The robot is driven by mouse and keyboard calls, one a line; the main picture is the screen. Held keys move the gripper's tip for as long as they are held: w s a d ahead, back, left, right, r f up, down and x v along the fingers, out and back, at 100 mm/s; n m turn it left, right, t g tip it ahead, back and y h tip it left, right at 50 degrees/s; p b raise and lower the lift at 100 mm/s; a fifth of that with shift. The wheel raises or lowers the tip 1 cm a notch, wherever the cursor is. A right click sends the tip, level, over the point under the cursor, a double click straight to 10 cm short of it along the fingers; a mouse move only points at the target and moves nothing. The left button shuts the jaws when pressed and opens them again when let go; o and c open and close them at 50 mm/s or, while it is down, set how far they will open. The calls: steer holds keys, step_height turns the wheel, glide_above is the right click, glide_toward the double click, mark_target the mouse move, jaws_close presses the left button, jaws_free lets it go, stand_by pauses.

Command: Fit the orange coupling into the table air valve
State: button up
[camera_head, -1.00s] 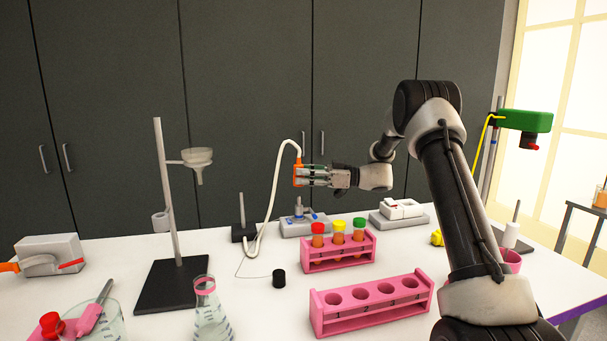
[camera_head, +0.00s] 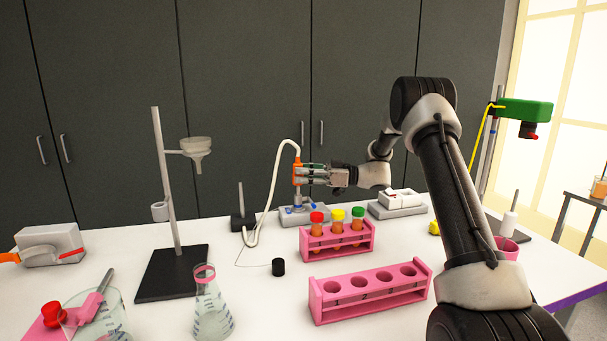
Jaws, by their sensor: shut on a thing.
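My gripper (camera_head: 307,174) is shut on the orange coupling (camera_head: 297,173), which is upright on the end of a white hose (camera_head: 276,190). The table air valve (camera_head: 298,208) is a small metal fitting with blue parts on a grey base (camera_head: 317,217) at the back of the table. The coupling is right above the valve, and its lower end is at or very near the valve's top. I cannot tell from this view whether they touch or are joined. The fingers hide part of the coupling.
A pink rack (camera_head: 358,243) with capped tubes stands just in front of the valve, and an empty pink rack (camera_head: 336,309) is nearer. A white device (camera_head: 402,199) is to the right. A small dark stand (camera_head: 243,221) is to the left, with a funnel stand (camera_head: 164,179) beyond it.

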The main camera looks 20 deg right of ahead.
steer(key=shift+f, duration=1.8)
stand_by(0.4)
steer(key=o, duration=1.2)
step_height(320, 180, up, 10)
steer(key=s+a+r+m+g+h, duration=0.1)
steer(key=s+h, duration=0.1)
steer(key=s, duration=0.3)
steer(key=s+a+r+m+g+h, duration=0.2)
steer(key=s, duration=0.3)
steer(key=s+d+f+m+h, duration=0.1)
steer(key=s+d+m+h, duration=0.25)
steer(key=s, duration=0.85)
steer(key=s+d+f+m+h, duration=0.1)
steer(key=s+d+m+h, duration=0.3)
steer(key=s, duration=0.9)
steer(key=s+d+m+t+h, duration=0.1)
steer(key=s+d+h, duration=0.1)
steer(key=s+d, duration=0.1)
steer(key=s+d+f+m+h, duration=0.1)
steer(key=s+d+m+h, duration=0.1)
steer(key=s, duration=0.2)
steer(key=s+d+f+m+t+h, duration=0.1)
steer(key=s+d+h, duration=0.1)
steer(key=s+d, duration=0.1)
steer(key=shift+s+d+m+t+h, duration=0.25)
steer(key=shift+d+t, duration=0.05)
